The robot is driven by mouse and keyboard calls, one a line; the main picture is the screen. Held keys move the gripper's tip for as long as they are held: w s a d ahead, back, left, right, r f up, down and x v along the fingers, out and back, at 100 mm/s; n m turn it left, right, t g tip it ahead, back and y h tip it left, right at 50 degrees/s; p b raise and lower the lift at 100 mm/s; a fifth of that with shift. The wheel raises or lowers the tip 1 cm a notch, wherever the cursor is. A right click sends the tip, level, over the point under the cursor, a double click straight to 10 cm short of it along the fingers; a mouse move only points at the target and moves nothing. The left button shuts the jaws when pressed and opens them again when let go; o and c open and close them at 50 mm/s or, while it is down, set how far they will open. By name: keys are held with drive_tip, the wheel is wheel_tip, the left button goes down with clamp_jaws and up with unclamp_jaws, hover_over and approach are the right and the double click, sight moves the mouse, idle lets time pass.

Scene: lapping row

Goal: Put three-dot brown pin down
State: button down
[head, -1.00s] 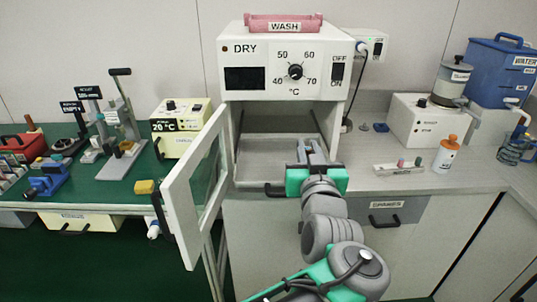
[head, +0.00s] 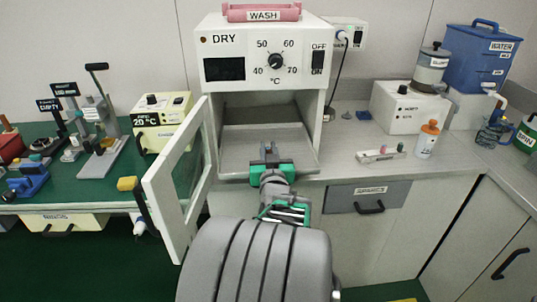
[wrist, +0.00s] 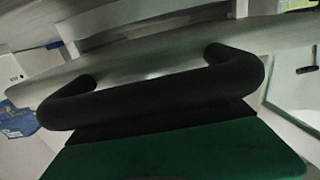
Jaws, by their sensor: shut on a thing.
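My gripper (head: 270,150) is in the head view, at the front of the open oven compartment, above its floor (head: 290,137).
The white oven door (head: 178,185) stands open on the left, close to my arm. A small rack (head: 380,154) with pink and green pins and an orange-capped bottle (head: 427,140) stand on the right counter. The oven's floor looks bare around my gripper.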

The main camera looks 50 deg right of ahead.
drive_tip(key=shift+f, duration=0.45)
drive_tip(key=shift+f+b, duration=0.45)
drive_tip(key=shift+b, duration=0.05)
drive_tip(key=shift+s+a+f+b, duration=0.15)
drive_tip(key=shift+f+b, duration=0.2)
drive_tip(key=shift+f, duration=0.15)
drive_tip(key=c, duration=1.3)
unclamp_jaws()
drive_tip(key=shift+f, duration=0.25)
drive_tip(key=shift+c, duration=0.2)
drive_tip(key=shift+r+p, duration=0.25)
drive_tip(key=shift+p, duration=0.05)
drive_tip(key=shift+r+p, duration=0.5)
drive_tip(key=shift+p, duration=0.1)
drive_tip(key=v, duration=0.6)
drive_tip(key=r+v, duration=0.1)
drive_tip(key=v, duration=0.2)
drive_tip(key=shift+s+a+b, duration=0.25)
drive_tip(key=shift+s+b, duration=0.1)
drive_tip(key=shift+b, duration=0.05)
drive_tip(key=shift+v, duration=0.95)
